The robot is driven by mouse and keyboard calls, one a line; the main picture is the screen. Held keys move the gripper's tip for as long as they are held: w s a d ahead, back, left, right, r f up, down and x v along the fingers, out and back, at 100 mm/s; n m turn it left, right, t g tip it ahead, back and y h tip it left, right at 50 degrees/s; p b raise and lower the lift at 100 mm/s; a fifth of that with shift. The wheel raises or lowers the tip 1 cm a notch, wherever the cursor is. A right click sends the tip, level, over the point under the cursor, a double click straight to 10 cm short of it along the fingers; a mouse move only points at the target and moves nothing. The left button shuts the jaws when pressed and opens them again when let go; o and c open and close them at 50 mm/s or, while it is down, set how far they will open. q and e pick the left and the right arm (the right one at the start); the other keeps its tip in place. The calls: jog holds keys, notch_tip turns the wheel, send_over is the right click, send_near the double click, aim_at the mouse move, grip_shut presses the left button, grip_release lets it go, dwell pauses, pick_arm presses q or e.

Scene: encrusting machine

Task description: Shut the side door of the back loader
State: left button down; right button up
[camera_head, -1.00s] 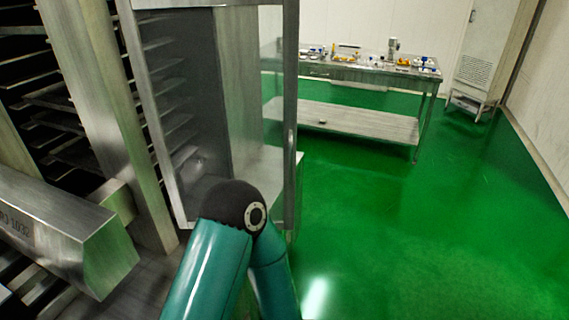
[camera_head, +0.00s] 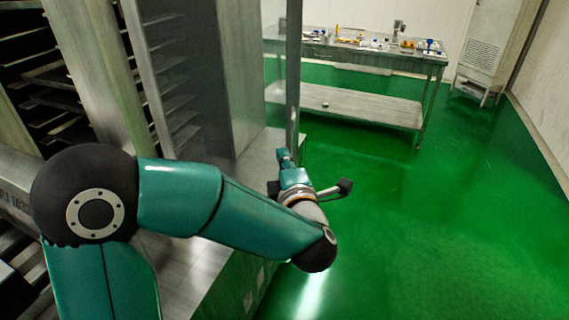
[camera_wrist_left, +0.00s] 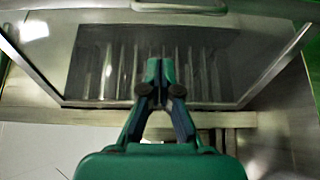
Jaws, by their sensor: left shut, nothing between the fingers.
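The side door of the back loader has a metal-framed clear pane. In the head view its upright frame edge (camera_head: 293,80) stands out from the loader (camera_head: 185,90), whose shelf slots are exposed, so the door is open. In the left wrist view the pane (camera_wrist_left: 225,65) fills the upper part, with slots visible through it and a bar handle (camera_wrist_left: 180,6) at the top edge. My left gripper (camera_head: 285,158) is shut and empty beside the lower part of the door edge. In the wrist view its fingertips (camera_wrist_left: 155,68) overlap the pane; contact cannot be told. My right gripper is not in view.
A steel table (camera_head: 350,45) with small items stands at the back, and a tall cabinet (camera_head: 485,50) is in the back right corner. Tray racks (camera_head: 45,90) are at the left. The green floor (camera_head: 430,220) at the right is clear.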

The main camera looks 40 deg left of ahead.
pick_arm(q)
jog(key=w+a+p, duration=0.2)
jog(key=w+a, duration=0.1)
jog(key=w, duration=0.4)
jog(key=shift+a, duration=0.1)
